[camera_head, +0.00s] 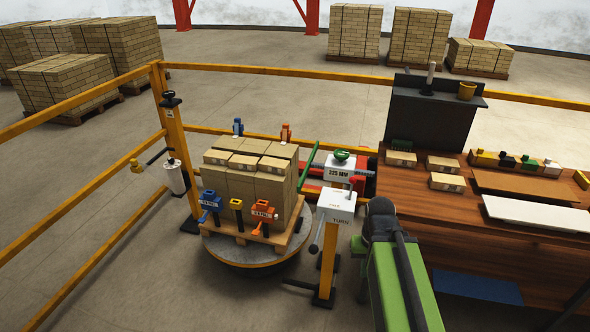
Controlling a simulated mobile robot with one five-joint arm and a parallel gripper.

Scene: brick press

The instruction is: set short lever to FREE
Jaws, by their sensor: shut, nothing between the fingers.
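A white control box (337,204) stands on a yellow post right of the round turntable (250,256). Its front reads TURN; the small red marks on it are too small to read. A short dark lever (318,234) with a round grey knob hangs from the box's left side, pointing down and slightly left. I cannot tell which setting it is at. My green arm (400,290) rises from the bottom, right of the box, and ends in a dark joint.
A brick stack (247,185) with blue, yellow and orange clamps sits on a pallet on the turntable. A second lever with a yellow knob (136,166) is on the left post. A wooden bench (440,215) stands right. Yellow rails surround the cell.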

